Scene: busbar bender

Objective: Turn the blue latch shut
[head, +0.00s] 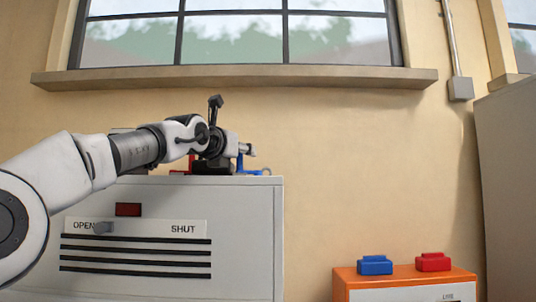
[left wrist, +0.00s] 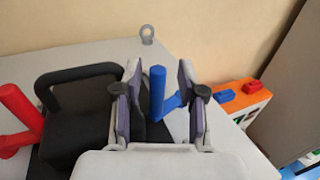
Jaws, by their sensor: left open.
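The blue latch (left wrist: 157,93) has an upright round handle and a short arm low at its right, in the left wrist view. A little of it shows in the head view (head: 240,161), partly hidden by my gripper. My left gripper (left wrist: 159,74) is open, with one finger on each side of the blue handle. It shows small above the machine top in the head view (head: 248,149). I cannot tell whether a finger touches the handle. My right gripper is not in view.
A red handle (left wrist: 18,108) and a black block with a looped bar (left wrist: 75,78) stand left of the latch. An orange box (head: 345,280) with blue and red blocks on top is to the right.

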